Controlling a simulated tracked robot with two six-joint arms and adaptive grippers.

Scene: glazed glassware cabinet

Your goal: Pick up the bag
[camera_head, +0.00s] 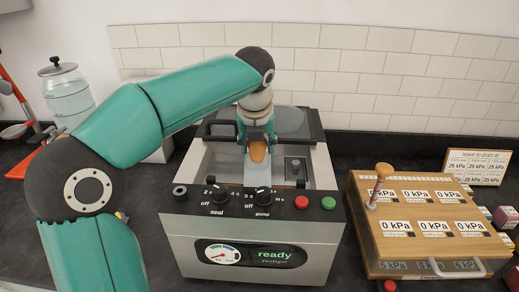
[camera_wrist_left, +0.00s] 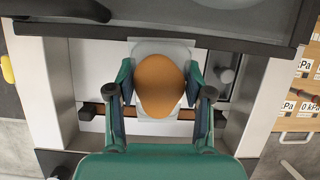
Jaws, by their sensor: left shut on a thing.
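The bag (camera_wrist_left: 150,46) is a pale, clear-looking pouch with a rounded orange-brown item (camera_wrist_left: 160,84) in it. It lies in the open chamber of the vacuum sealer (camera_head: 250,240). In the head view the pale lower part of the bag (camera_head: 257,176) shows below my left gripper (camera_head: 257,143). My left gripper reaches down from above, and its two fingers are shut on the bag from both sides. In the wrist view the fingers flank the orange item. I cannot tell whether the bag is clear of the chamber floor. My right gripper is not in view.
The sealer's lid (camera_head: 290,122) stands raised behind the chamber. Its front panel has knobs, a gauge, a "ready" display and red and green buttons. A wooden box with kPa displays (camera_head: 420,215) stands at the right. A glass jar (camera_head: 68,92) and a red-handled tool (camera_head: 18,98) are at the left.

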